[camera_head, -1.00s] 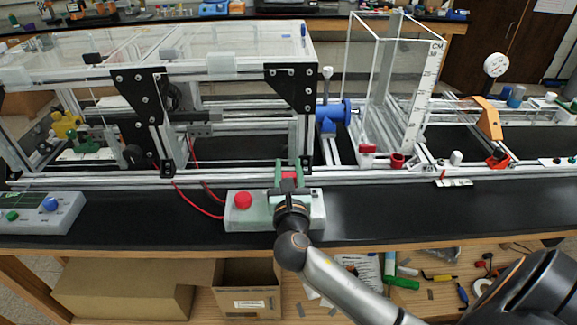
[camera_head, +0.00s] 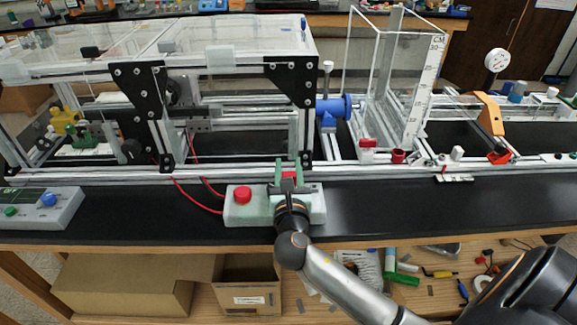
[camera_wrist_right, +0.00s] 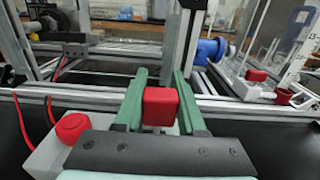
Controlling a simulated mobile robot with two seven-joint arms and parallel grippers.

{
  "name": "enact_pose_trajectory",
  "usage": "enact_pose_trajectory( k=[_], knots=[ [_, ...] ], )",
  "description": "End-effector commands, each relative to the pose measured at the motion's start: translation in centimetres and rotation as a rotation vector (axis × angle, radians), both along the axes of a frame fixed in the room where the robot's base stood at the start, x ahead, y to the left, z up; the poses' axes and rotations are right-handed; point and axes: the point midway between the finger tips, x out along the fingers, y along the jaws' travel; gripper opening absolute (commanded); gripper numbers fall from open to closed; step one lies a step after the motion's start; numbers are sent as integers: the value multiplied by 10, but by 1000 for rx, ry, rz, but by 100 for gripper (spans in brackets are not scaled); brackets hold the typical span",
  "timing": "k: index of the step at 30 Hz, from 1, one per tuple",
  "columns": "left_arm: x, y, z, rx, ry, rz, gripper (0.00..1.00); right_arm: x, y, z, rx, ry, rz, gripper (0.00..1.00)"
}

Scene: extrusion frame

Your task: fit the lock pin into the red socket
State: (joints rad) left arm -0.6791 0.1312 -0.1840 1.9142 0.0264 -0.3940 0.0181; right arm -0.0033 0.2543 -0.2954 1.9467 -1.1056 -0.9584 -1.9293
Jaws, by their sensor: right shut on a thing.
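My right gripper (camera_head: 289,173) has two green fingers over the grey control box at the bench's front. It is shut on a red block-shaped piece, apparently the lock pin's head (camera_wrist_right: 161,106), which sits between the fingers in the right wrist view. My left gripper is not in view.
A white block with a red top (camera_head: 367,147) stands just left of the socket. The control box (camera_head: 236,212) has a red button (camera_head: 243,194). A blue cylinder (camera_head: 333,108) and a clear tank (camera_head: 395,85) stand behind. Bare black bench top lies right of the box.

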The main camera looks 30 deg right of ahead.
Motion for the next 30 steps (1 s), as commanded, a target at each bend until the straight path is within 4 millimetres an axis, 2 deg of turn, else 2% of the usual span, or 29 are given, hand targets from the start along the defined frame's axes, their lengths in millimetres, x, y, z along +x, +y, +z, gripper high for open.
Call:
enact_pose_trajectory(
  k=[13,14,15,22,30],
  knots=[
    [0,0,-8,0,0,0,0,0,0,-12,1,-1,1,0],
    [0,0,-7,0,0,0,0,0,0,-11,1,-1,1,43],
    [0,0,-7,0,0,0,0,0,0,-11,1,-1,1,47],
    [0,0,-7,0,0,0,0,0,0,-11,1,-1,0,73],
    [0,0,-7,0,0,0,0,0,0,-11,1,-1,0,74]
  ],
)
